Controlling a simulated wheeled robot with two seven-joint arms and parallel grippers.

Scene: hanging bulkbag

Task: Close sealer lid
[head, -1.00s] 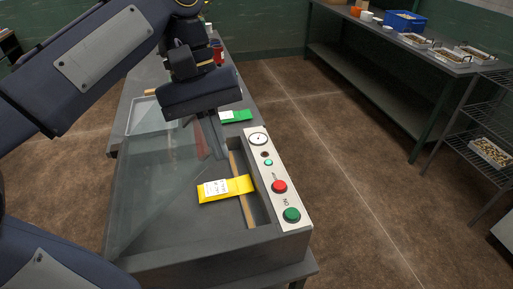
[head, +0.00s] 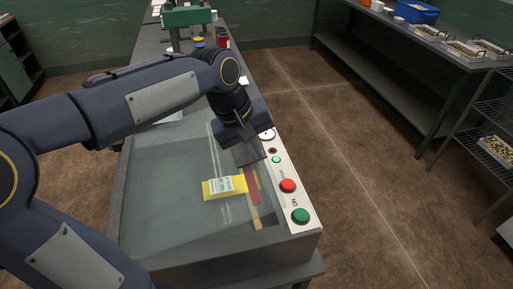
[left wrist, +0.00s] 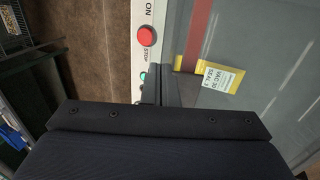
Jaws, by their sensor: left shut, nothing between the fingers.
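The sealer (head: 215,258) is a grey box with a light control strip along its right side. Its clear lid (head: 170,200) lies low and nearly flat over the chamber; I cannot tell whether it is fully down. A red bar (head: 254,188) on the lid lies near the tan strip. A yellow pouch (head: 225,186) with a white label shows through the lid, and also in the left wrist view (left wrist: 216,76). My left gripper (head: 250,157) is shut and empty, pointing down at the lid's right edge beside the control strip. My right gripper is out of view.
The control strip has a red STOP button (head: 288,185) and a green ON button (head: 300,216). Jars and a green device (head: 188,17) stand behind the sealer. A shelf bench with trays and a blue bin (head: 416,12) stands right, across open floor.

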